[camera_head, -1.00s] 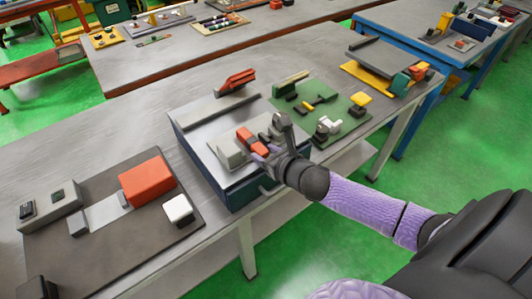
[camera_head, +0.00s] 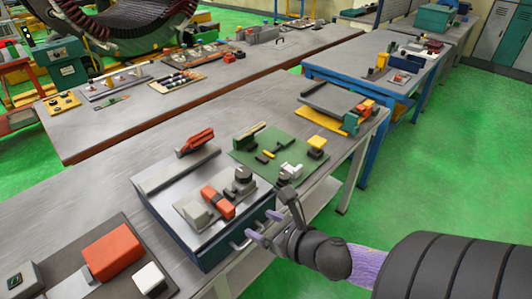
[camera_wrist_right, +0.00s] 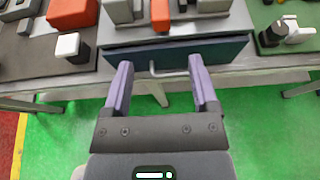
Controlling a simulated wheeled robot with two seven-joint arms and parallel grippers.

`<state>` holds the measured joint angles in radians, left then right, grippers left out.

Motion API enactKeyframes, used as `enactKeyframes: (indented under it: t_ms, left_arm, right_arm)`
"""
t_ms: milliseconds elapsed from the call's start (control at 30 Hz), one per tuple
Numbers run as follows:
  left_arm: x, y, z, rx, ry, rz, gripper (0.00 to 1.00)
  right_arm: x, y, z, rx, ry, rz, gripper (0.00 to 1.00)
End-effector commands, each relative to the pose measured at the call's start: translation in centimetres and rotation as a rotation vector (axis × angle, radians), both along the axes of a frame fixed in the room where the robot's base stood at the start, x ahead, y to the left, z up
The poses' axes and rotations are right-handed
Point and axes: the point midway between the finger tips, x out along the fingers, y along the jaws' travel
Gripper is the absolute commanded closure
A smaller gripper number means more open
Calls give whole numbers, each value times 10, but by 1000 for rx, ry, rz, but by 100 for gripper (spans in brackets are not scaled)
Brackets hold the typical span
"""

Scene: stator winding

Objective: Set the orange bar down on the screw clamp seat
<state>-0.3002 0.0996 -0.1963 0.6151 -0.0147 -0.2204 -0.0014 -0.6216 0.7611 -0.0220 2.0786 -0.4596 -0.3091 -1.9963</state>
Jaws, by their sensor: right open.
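The orange bar (camera_head: 218,202) lies in the screw clamp seat, between a low grey block (camera_head: 195,212) on its left and a grey block with a dark round knob (camera_head: 243,180) on its right. Its near end also shows at the top of the right wrist view (camera_wrist_right: 160,14). I cannot tell whether it lies fully flat. My right gripper (camera_head: 263,226) is open and empty, in front of the workbox and apart from the bar. Its two purple fingers stand wide apart in the right wrist view (camera_wrist_right: 160,75). My left gripper is out of view.
The clamp stands on a dark blue box (camera_head: 205,250) with a front handle. Another orange part (camera_head: 195,140) lies behind it. A green mat (camera_head: 245,155) with small parts is at the right, and a larger orange block (camera_head: 112,252) at the left. Green floor is free at the right.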

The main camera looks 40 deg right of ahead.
Motion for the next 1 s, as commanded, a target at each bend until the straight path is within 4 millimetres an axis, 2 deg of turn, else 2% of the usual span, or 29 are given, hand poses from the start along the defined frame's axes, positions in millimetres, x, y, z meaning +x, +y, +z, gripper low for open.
enactKeyframes:
  t_ms: [167,233,267,367,400,433,500,533,600,633,700,800,1000]
  left_arm:
    - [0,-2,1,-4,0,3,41]
    - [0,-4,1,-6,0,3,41]
    - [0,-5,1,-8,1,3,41]
    - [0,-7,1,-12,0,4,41]
    - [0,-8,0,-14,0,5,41]
    - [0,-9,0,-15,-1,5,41]
    - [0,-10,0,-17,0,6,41]
    - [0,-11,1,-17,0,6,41]
    - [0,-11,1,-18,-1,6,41]
    - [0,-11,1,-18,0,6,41]
    - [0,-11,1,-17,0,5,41]
    - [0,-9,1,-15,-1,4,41]
    - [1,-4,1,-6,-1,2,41]
  right_arm:
    - [-6,-1,3,-1,-1,0,24]
    - [-7,-6,-7,42,22,-40,24]
    - [-9,-12,-19,97,50,-89,24]
    - [-34,-41,-94,468,207,-437,24]
    - [-55,-47,-135,674,276,-642,24]
    - [-73,-47,-165,835,319,-810,24]
    - [-123,-33,-229,1177,389,-1221,24]
    - [-145,-20,-252,1303,404,-1398,24]
    - [-192,13,-290,1529,396,-1783,24]
    - [-210,26,-301,1593,378,-1929,24]
    - [-242,54,-316,1687,324,-2198,24]
    - [-266,74,-323,1735,257,-2401,24]
    - [-271,77,-324,1742,237,-2441,24]
